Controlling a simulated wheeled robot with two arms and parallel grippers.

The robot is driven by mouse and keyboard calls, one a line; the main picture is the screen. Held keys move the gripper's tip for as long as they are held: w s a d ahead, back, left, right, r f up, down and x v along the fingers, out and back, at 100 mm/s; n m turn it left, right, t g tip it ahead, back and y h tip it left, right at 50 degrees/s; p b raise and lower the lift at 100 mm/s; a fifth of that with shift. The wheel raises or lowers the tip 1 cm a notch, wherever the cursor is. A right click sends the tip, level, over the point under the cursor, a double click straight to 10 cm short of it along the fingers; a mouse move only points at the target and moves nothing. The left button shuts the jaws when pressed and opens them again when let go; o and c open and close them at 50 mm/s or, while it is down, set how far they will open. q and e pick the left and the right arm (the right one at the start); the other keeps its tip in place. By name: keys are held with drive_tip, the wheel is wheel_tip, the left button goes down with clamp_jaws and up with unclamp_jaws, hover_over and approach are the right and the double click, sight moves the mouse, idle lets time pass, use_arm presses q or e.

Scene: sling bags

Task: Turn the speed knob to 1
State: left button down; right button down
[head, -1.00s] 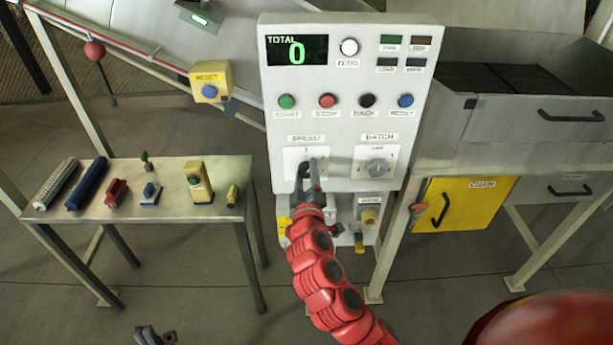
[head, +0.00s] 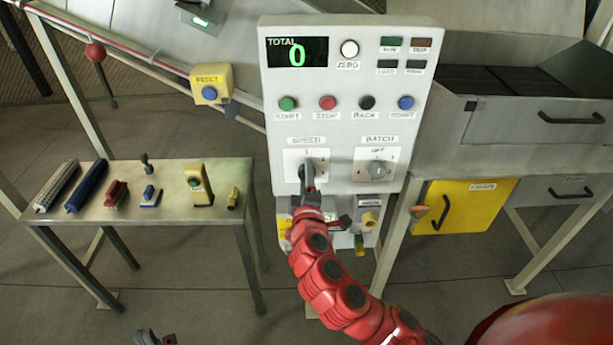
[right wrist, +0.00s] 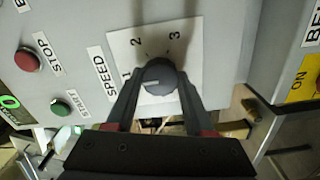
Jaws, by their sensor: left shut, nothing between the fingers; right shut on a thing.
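The speed knob (right wrist: 160,76) is a round grey dial on a white plate marked 1, 2 and 3. Its white pointer line faces left in the right wrist view, close to the 1. My right gripper (right wrist: 158,90) is shut on the knob, one finger on each side. In the head view this gripper (head: 306,178) covers most of the knob, under the SPEED label (head: 306,141) on the grey control panel (head: 345,128). My left gripper (head: 155,339) is shut and empty at the bottom edge, far from the panel.
The batch knob (head: 377,170) sits right of the speed knob. The display (head: 297,52) reads 0. A side table (head: 165,209) with brushes and small tools stands left. A yellow door (head: 470,206) is right.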

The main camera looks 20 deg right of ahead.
drive_tip(key=shift+f, duration=0.1)
drive_tip(key=shift+c, duration=1.4)
unclamp_jaws()
drive_tip(key=shift+s, duration=0.1)
drive_tip(key=p+v, duration=0.6)
drive_tip(key=v, duration=1.1)
